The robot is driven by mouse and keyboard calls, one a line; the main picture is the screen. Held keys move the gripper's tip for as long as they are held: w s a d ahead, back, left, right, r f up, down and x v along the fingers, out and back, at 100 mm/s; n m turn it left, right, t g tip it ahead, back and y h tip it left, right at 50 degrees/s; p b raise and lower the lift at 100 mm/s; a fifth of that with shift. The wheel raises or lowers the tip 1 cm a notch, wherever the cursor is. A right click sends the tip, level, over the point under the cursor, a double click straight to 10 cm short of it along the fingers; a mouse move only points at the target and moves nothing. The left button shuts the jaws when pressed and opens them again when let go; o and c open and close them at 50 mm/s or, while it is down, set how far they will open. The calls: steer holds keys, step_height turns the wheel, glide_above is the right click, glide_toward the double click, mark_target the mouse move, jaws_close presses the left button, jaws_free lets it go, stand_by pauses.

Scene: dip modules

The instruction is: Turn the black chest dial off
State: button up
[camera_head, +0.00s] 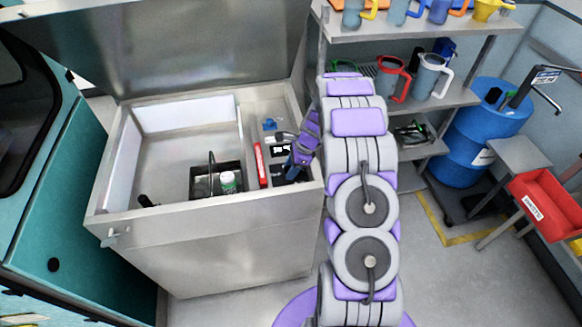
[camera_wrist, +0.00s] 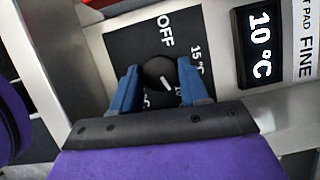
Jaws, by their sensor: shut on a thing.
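The black dial (camera_wrist: 161,75) sits on a black panel (camera_wrist: 122,46) marked "OFF" and "15 °C" in the wrist view. A white pointer line shows on its face and does not point at "OFF". My gripper (camera_wrist: 160,85) has its two blue fingers on either side of the dial, shut on it. In the head view my gripper (camera_head: 293,165) reaches down to the right side of the open steel chest (camera_head: 200,232). The dial itself is hidden there behind the gripper.
A display reading "10 °C" (camera_wrist: 262,40) lies right of the dial. The chest's raised lid (camera_head: 210,45) stands behind. A basket with a bottle (camera_head: 228,182) and a red object (camera_head: 260,166) are in the chest. Shelves with mugs (camera_head: 392,78) and a blue barrel (camera_head: 470,150) stand right.

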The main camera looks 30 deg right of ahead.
steer(key=shift+c, duration=1.1)
steer(key=shift+w+r, duration=0.1)
